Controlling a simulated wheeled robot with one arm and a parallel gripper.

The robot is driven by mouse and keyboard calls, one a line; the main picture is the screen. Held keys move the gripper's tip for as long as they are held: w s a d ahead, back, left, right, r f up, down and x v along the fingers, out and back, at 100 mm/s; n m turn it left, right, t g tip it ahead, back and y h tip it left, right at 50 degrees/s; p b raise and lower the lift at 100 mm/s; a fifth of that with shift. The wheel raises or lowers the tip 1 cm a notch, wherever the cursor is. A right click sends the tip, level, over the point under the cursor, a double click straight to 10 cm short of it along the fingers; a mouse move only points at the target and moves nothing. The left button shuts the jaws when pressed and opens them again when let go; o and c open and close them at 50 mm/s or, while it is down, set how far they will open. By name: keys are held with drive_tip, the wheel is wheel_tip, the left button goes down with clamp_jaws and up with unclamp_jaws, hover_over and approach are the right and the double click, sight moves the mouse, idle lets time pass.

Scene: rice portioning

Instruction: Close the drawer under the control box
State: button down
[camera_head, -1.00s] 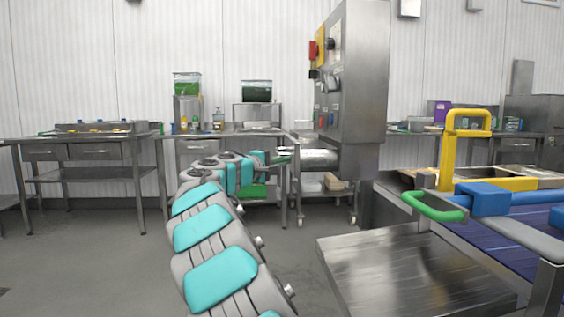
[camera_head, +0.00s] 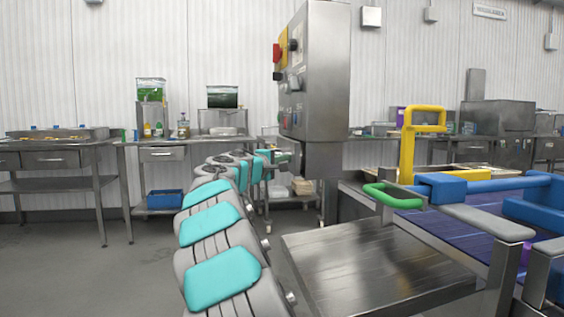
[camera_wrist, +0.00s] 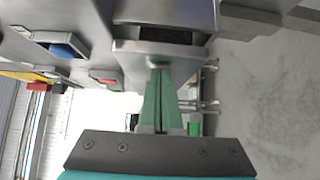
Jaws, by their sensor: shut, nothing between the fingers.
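The grey metal control box (camera_head: 325,75) hangs at centre right in the head view, with a red and yellow switch on its left face. Under it, the drawer (camera_head: 297,160) sticks out only a little to the left in the head view. In the wrist view the drawer's front panel (camera_wrist: 135,47) faces my gripper, with a dark gap of its inside showing behind it. My gripper (camera_wrist: 159,68) has its green fingers shut and empty, their tips at the drawer front, seemingly touching it. In the head view my gripper (camera_head: 283,156) is small and partly hidden by my arm.
A steel table (camera_head: 375,265) and a conveyor with a blue belt (camera_head: 450,225) and a yellow frame (camera_head: 408,145) stand to the right. Steel benches (camera_head: 60,148) line the back wall. The grey floor at left is clear.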

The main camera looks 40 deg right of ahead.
drive_tip(key=shift+s+d, duration=0.1)
drive_tip(key=shift+s, duration=0.05)
drive_tip(key=a+b, duration=0.1)
drive_tip(key=a, duration=1.2)
drive_tip(key=shift+a, duration=0.2)
